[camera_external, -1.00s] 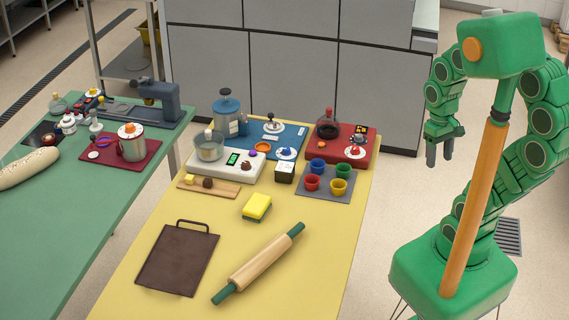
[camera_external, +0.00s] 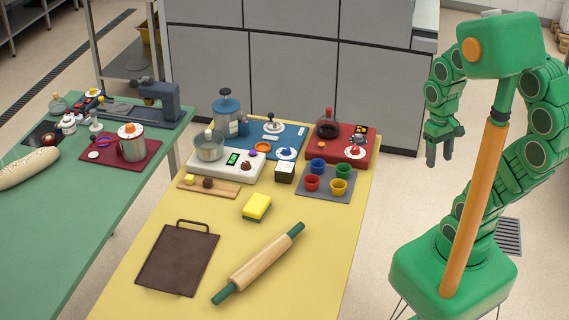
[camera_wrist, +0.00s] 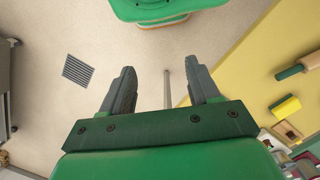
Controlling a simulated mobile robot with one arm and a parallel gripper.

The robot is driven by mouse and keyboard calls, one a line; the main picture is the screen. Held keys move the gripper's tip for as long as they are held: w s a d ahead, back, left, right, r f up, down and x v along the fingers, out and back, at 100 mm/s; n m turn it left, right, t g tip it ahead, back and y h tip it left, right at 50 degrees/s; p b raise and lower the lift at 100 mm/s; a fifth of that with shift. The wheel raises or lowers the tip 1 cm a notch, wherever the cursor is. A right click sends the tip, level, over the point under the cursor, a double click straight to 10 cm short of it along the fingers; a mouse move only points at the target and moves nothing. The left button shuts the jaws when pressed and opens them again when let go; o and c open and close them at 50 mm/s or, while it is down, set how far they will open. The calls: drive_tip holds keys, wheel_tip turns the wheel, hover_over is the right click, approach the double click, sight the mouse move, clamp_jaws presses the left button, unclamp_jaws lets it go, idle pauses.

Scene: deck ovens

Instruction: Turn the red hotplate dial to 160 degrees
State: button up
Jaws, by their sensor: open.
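The red hotplate (camera_external: 328,146) stands at the back right of the yellow table in the external view. Its red dial (camera_external: 356,151) sits on a pale disc at its front right; the dial's marks are too small to read. A small display (camera_external: 361,130) is behind the dial, and a dark round pot or flask (camera_external: 327,124) stands on the hotplate's left part. My gripper (camera_external: 435,152) hangs in the air to the right of the table, apart from the hotplate. In the wrist view my gripper (camera_wrist: 162,90) is open and empty, with bare floor beyond its fingers.
A blue unit (camera_external: 268,132) and a white unit (camera_external: 222,165) stand left of the hotplate. Several coloured cups sit on a grey mat (camera_external: 325,194) in front of it. A sponge (camera_external: 257,207), dark board (camera_external: 177,260) and rolling pin (camera_external: 258,263) lie nearer. Grey cabinets (camera_external: 290,75) stand behind.

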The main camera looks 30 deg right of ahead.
drive_tip(key=n+t, duration=0.2)
drive_tip(key=n, duration=0.2)
hover_over(356, 147)
wheel_tip(356, 147, down, 12)
drive_tip(key=shift+s+a+f, duration=0.1)
drive_tip(key=shift+s, duration=0.05)
drive_tip(key=shift+n, duration=0.3)
drive_tip(key=shift+f, duration=3.95)
drive_tip(key=c, duration=1)
